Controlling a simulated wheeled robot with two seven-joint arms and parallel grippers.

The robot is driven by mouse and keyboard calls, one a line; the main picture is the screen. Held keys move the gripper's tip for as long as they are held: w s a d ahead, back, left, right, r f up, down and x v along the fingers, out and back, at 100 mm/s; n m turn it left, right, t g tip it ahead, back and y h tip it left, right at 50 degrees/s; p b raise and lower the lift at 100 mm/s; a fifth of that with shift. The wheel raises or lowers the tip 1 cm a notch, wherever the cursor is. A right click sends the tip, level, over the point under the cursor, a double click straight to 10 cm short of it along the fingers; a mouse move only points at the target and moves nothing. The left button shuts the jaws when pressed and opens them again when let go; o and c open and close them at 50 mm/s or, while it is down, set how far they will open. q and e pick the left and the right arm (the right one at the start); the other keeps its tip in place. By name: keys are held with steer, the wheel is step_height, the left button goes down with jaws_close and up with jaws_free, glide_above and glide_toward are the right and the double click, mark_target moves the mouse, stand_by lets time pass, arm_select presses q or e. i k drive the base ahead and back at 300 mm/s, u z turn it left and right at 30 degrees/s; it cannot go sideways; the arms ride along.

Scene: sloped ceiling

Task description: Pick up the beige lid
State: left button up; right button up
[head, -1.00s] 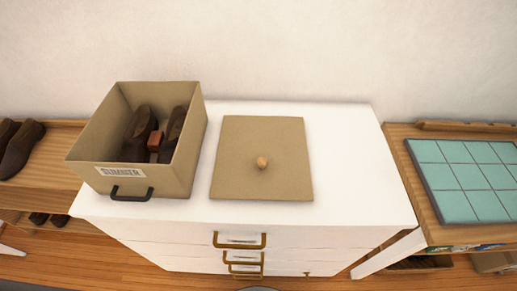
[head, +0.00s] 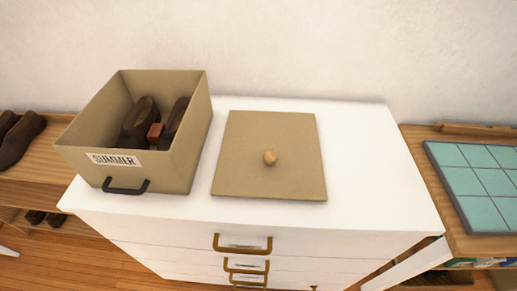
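The beige lid (head: 246,176) lies flat on the white top of the dresser (head: 365,165), near its middle. It is square, with a round wooden knob (head: 270,157) at its centre. The open beige box (head: 183,168) stands to the left of the lid, with a narrow gap between them. The box has a "SUMMER" label and a dark front handle. Brown shoes (head: 139,122) and a small reddish block (head: 155,134) are inside it. Neither of my grippers shows in the head view.
The dresser top is clear to the right of the lid. A wooden bench with brown shoes (head: 20,138) is at the left. A wooden table with a teal tiled panel (head: 480,183) is at the right. The wall (head: 300,45) stands close behind the dresser.

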mark_target(271, 145)
steer(key=u, duration=0.3)
steer(key=k, duration=1.05)
steer(key=z, duration=1.1)
